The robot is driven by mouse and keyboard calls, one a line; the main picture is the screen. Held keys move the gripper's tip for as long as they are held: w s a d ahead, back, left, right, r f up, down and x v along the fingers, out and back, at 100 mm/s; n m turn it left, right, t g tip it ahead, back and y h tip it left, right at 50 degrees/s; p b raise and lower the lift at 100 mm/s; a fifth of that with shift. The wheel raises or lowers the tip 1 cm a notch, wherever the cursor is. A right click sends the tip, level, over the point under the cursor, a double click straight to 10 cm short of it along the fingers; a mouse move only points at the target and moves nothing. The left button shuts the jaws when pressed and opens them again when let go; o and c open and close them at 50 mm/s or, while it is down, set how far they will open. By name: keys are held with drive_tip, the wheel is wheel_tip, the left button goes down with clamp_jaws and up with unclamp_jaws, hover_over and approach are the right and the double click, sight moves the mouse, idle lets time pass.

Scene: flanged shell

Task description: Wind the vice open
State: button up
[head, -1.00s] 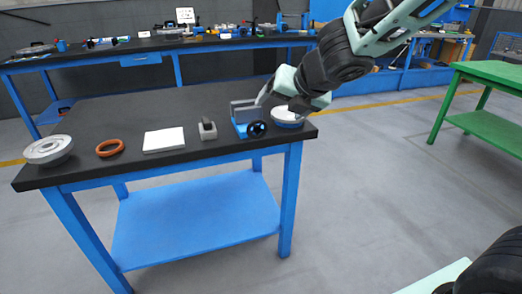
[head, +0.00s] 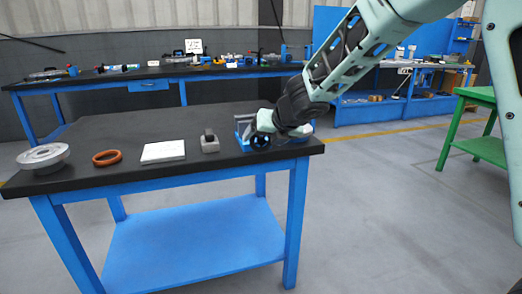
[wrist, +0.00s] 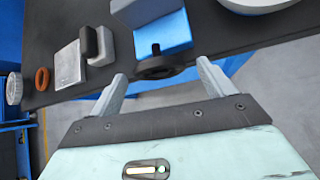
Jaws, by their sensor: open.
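The vice (head: 242,123) stands near the right end of the black table, a blue body with grey jaws. Its black handwheel (head: 260,142) is at the front edge. In the wrist view the vice body (wrist: 165,38) is at the top centre, with the handwheel (wrist: 158,67) in front of it. My gripper (wrist: 161,72) is open, its two grey fingers apart on either side of the handwheel and pointing at it. I cannot tell whether they touch it. In the head view my gripper (head: 262,125) hides part of the vice.
A grey block with a dark top (head: 209,142), a white plate (head: 163,151), an orange ring (head: 107,158) and a grey flanged part (head: 43,157) line the table to the left. A round white part (wrist: 260,4) sits right of the vice. A green table (head: 484,145) is at right.

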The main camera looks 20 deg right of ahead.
sight(263, 141)
drive_tip(key=shift+b+x, duration=0.3)
drive_tip(key=shift+x, duration=1.3)
drive_tip(key=c, duration=1)
drive_tip(key=shift+o, duration=0.2)
drive_tip(key=shift+f, duration=0.1)
